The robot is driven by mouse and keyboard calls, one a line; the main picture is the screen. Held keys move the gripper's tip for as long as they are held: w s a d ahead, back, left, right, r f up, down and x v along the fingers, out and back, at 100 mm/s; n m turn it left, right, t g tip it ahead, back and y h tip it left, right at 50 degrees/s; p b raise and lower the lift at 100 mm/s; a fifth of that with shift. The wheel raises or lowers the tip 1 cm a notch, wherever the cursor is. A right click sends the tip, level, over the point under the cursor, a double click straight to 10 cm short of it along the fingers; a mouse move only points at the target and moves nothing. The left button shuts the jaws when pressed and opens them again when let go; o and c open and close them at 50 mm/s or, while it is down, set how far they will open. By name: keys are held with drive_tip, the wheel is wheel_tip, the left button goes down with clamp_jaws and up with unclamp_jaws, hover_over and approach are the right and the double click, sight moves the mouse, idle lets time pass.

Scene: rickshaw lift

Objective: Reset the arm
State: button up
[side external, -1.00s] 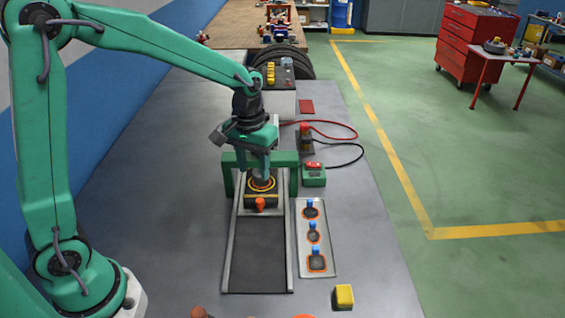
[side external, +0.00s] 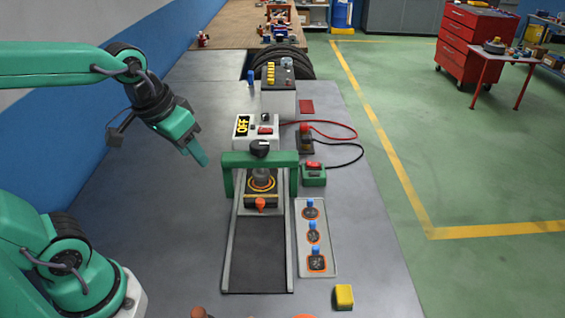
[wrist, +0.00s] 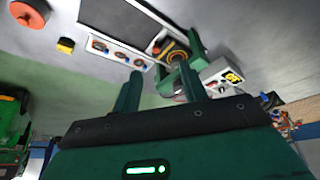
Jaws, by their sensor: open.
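My green gripper (side external: 201,158) is in the air over the left part of the grey bench, tilted down to the right. It is left of the green frame (side external: 258,159) and clear of it. In the wrist view the two fingers of my gripper (wrist: 161,86) stand apart, with nothing held between them. A dark block with yellow rings (side external: 262,187) sits under the frame on the railed track (side external: 258,255). A black knob (side external: 259,149) shows at the frame's top bar. Behind it stands a white box with a yellow OFF sign (side external: 242,127).
A pale plate with several blue-topped pieces (side external: 315,237) lies right of the track. A yellow block (side external: 343,296) is at the front. A green box with a red switch (side external: 313,174) and red and black cables are on the right. The bench's left side is clear.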

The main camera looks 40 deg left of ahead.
drive_tip(key=shift+m+t, duration=0.4)
drive_tip(key=shift+t, duration=0.2)
drive_tip(key=shift+s+a+r, duration=0.1)
drive_tip(key=shift+s+a, duration=0.05)
drive_tip(key=shift+s, duration=1.95)
